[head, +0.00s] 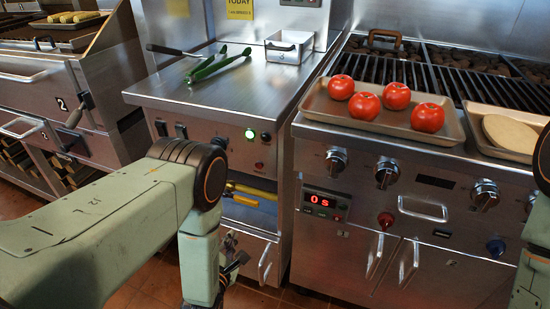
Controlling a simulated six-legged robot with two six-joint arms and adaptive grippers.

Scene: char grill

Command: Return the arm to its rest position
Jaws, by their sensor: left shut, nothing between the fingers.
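My left arm comes in from the left, bends at a dark elbow joint, and its lower link points down. My left gripper (232,268) is dark, small and partly hidden behind that link. It hangs in front of the lower cabinet, below the counter's edge, shut and empty. Part of my right arm shows at the right edge; its gripper is out of the picture.
Several tomatoes sit on a tray (447,141) on the char grill (473,87). A second tray (482,147) holds a pale flat oval item. Green-handled tongs (220,65) and a metal pan (289,46) rest on the steel counter (230,95). A timer (325,204) reads 0s.

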